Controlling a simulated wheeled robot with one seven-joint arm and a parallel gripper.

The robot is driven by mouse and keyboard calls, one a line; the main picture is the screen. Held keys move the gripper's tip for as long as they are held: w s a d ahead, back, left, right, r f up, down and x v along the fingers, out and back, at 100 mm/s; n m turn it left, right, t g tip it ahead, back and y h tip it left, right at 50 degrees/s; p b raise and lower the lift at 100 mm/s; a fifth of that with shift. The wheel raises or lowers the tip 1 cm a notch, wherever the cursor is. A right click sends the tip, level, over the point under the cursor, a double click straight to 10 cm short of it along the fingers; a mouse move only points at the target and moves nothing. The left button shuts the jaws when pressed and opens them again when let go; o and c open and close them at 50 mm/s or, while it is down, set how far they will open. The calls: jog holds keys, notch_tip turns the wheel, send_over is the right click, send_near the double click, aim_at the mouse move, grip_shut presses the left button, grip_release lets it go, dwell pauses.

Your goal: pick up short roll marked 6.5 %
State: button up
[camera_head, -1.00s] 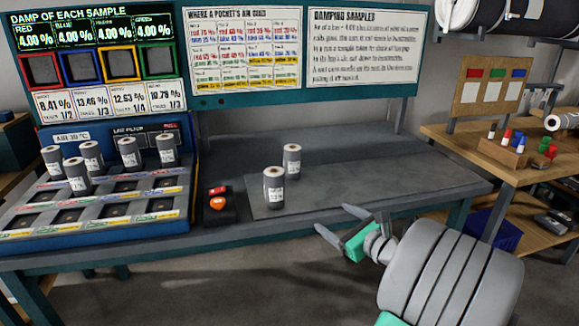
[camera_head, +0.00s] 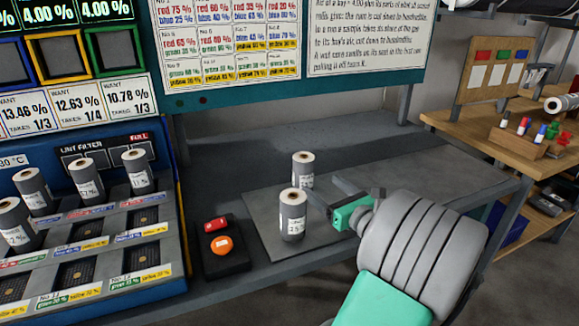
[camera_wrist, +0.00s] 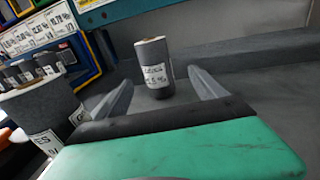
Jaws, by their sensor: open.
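Two short grey rolls stand upright on a dark grey plate (camera_head: 265,233) on the bench. The nearer roll (camera_head: 292,222) also shows large at the left of the wrist view (camera_wrist: 38,105). The farther roll (camera_head: 303,158) is partly hidden behind it in the head view, and stands ahead, between the finger lines, in the wrist view (camera_wrist: 153,60). Both have white labels; I cannot read a sure 6.5 % on either. My gripper (camera_head: 330,191) is open and empty, just right of the rolls. One finger is close beside the nearer roll; I cannot tell if it touches.
A blue rack (camera_head: 165,285) with pockets stands on the left, holding several similar rolls (camera_head: 137,172). A black box with red and orange buttons (camera_head: 222,262) sits between rack and plate. A wooden shelf (camera_head: 470,135) with coloured pegs is at right.

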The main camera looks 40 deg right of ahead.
aim_at(309, 177)
jog(key=w+b, duration=0.2)
jog(key=w, duration=0.6)
jog(key=shift+d+r, duration=0.1)
jog(key=shift+s, duration=0.15)
jog(key=c, duration=1.7)
